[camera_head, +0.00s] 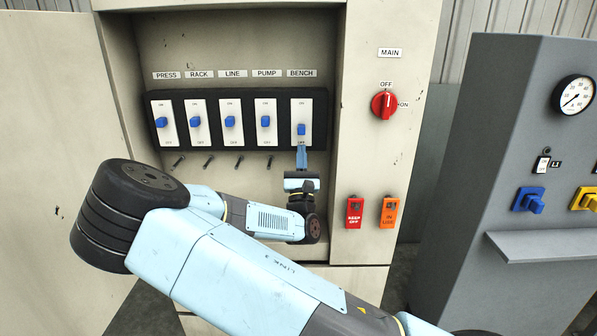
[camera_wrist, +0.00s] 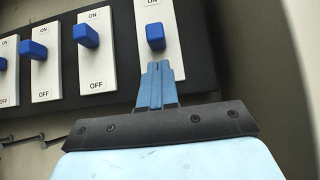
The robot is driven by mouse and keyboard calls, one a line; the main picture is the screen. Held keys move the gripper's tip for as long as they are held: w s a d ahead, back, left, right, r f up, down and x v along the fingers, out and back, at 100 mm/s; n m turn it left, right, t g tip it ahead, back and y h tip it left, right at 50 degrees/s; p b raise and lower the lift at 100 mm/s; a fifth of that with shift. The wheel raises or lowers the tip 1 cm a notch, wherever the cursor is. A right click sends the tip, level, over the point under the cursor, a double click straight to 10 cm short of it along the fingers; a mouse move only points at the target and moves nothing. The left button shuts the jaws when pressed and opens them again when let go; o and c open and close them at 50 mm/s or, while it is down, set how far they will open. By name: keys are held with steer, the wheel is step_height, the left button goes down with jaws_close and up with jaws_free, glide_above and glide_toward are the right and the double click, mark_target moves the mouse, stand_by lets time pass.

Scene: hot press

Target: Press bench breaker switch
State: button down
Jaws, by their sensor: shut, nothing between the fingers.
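The bench breaker switch (camera_head: 301,129) is the rightmost in the row, a blue toggle on a white plate under the BENCH label. Its toggle sits lower than the others, toward OFF. In the wrist view the toggle (camera_wrist: 155,37) is just above my fingertips. My gripper (camera_head: 302,150) is shut and empty, pointing up at the plate's lower end. In the wrist view its closed fingertips (camera_wrist: 157,66) cover the plate's OFF end, with a small gap in the picture below the toggle. I cannot tell whether they touch the plate.
The press (camera_head: 161,122), rack (camera_head: 196,121), line (camera_head: 230,122) and pump (camera_head: 266,121) breakers stand to the left, toggles higher. The red main knob (camera_head: 384,105) points at OFF. A grey gauge cabinet (camera_head: 480,150) stands right.

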steer(key=shift+r, duration=1.1)
steer(key=shift+r, duration=1.55)
steer(key=shift+d+f, duration=0.1)
steer(key=shift+f, duration=0.45)
glide_toward(302, 131)
steer(key=f, duration=0.3)
steer(key=s+f, duration=0.1)
steer(key=f, duration=0.1)
steer(key=shift+s+f, duration=0.2)
steer(key=shift+f, duration=0.2)
